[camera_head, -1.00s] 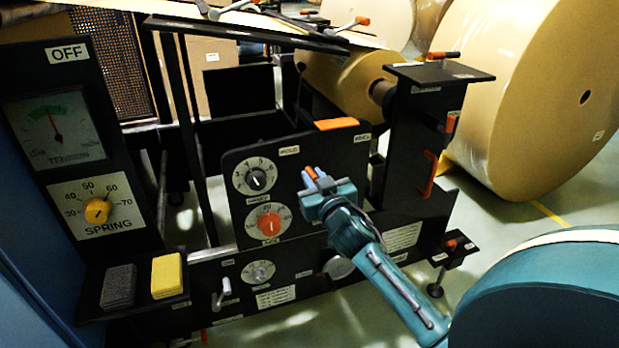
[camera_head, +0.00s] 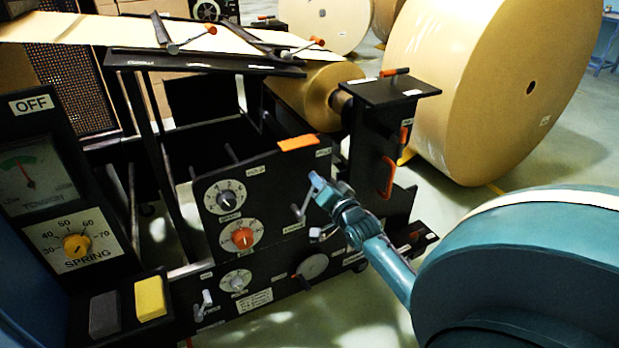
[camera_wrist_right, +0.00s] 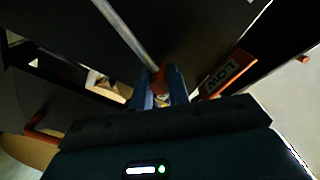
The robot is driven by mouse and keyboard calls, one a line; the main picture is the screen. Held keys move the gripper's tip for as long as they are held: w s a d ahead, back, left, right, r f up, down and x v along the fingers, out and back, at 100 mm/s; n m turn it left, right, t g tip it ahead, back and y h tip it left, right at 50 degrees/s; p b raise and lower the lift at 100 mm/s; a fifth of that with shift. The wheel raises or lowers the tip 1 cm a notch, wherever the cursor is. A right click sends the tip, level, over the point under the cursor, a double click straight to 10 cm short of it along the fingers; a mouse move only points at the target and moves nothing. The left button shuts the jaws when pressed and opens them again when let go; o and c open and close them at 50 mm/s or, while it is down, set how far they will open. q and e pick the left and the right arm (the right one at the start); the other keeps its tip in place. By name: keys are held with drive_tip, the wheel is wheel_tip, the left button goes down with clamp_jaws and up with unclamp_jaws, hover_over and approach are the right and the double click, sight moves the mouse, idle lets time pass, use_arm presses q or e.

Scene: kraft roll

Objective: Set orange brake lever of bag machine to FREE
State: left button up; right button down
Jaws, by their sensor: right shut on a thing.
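The black bag machine panel (camera_head: 275,208) stands in the middle of the head view, with two dials on its left part. The grey rod of the brake lever (camera_head: 302,205) rises from the panel and leans up to the right. My right gripper (camera_head: 317,183) is at its upper end, just below the small white label (camera_head: 323,152) at the panel's top right, whose text I cannot read. In the right wrist view, the gripper (camera_wrist_right: 160,97) is shut on the lever's orange knob (camera_wrist_right: 158,78), with the grey rod running up-left. The fingers partly hide the knob. My left gripper is out of view.
A black post with an orange handle (camera_head: 387,177) stands right of the gripper. A large kraft roll (camera_head: 465,95) stands behind. A yellow block (camera_head: 150,298) and a grey block (camera_head: 104,315) are at lower left.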

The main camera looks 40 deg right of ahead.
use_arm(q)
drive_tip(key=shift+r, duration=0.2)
use_arm(e)
drive_tip(key=shift+s+d+f+m, duration=0.2)
drive_tip(key=shift+d+f, duration=0.15)
drive_tip(key=shift+d, duration=0.15)
drive_tip(key=shift+s+d+f+m, duration=0.1)
drive_tip(key=shift+d+f+m, duration=0.15)
drive_tip(key=shift+d, duration=0.25)
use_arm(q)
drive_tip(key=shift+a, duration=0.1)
use_arm(e)
drive_tip(key=shift+f, duration=0.1)
drive_tip(key=c, duration=1.3)
unclamp_jaws()
drive_tip(key=shift+c, duration=0.2)
